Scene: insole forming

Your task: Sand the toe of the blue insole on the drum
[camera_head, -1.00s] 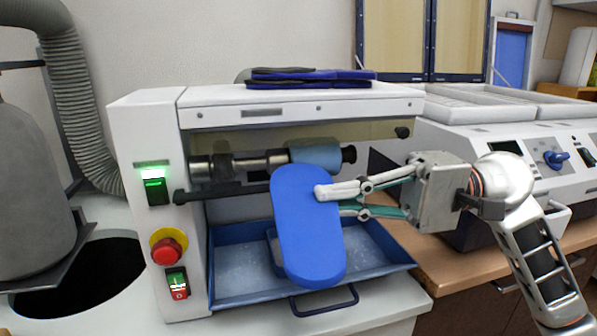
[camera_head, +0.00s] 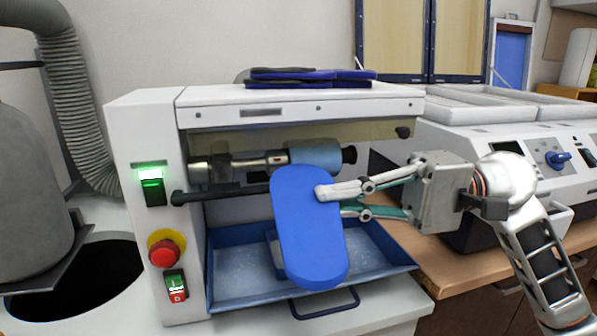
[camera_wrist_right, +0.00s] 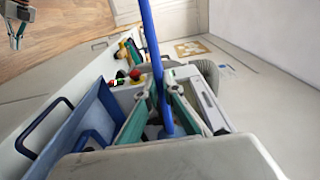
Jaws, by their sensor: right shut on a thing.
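The blue insole (camera_head: 308,235) hangs tilted in front of the sanding machine, its upper end at the light-blue drum (camera_head: 316,155). From the head view I cannot tell whether it touches the drum. My right gripper (camera_head: 330,200) is shut on the insole's right edge, about a third of the way down. In the right wrist view the insole (camera_wrist_right: 153,50) shows edge-on as a thin blue strip between the fingers (camera_wrist_right: 168,108). My left gripper is not clearly seen in the head view.
The machine has a lit green switch (camera_head: 152,190), a red stop button (camera_head: 165,253) and a blue dust tray (camera_head: 235,290) below the drum. Dark blue insoles (camera_head: 310,77) lie on its top. A white device (camera_head: 470,150) stands at the right.

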